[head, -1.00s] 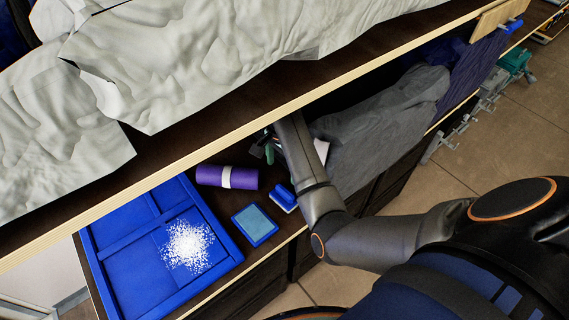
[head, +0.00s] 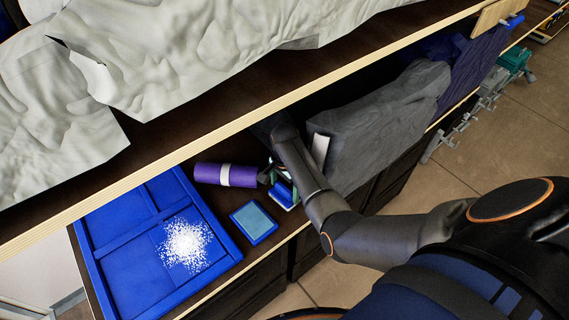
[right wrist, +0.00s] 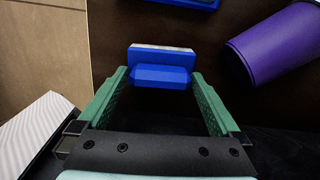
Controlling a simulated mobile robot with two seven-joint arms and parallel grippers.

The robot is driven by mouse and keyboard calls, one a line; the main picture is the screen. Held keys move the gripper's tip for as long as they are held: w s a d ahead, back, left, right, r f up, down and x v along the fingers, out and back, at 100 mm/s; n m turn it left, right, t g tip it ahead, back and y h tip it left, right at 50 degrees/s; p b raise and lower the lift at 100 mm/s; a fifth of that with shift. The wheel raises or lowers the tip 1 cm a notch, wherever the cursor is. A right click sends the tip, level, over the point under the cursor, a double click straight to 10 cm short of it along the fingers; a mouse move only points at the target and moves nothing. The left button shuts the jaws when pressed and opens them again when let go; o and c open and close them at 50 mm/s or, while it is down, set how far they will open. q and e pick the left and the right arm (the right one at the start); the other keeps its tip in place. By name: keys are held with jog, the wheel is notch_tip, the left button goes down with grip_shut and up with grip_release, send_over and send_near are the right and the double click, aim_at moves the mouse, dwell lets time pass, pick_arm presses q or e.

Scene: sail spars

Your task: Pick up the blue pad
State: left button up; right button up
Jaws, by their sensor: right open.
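A small blue block pad with a raised grip and a pale base (head: 285,194) lies on the dark lower shelf. In the right wrist view the blue pad (right wrist: 161,72) sits at the fingertips, seen between them, with its pale face on the far side. My right gripper (head: 277,179) has green fingers, spread open, one on each side of the pad; I cannot tell whether they touch it. It also shows in the right wrist view (right wrist: 160,84). My left gripper is not in view.
A flat blue square with a light teal top (head: 254,222) lies nearby. A purple roll with a white band (head: 225,175) is close to the gripper. A blue tray with white grains (head: 125,270) is left. The upper shelf's edge (head: 190,149) overhangs; grey cloth (head: 380,115) lies right.

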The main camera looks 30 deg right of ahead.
jog(key=c, duration=1)
jog(key=shift+c, duration=0.2)
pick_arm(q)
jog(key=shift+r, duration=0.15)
pick_arm(e)
jog(key=shift+r, duration=0.15)
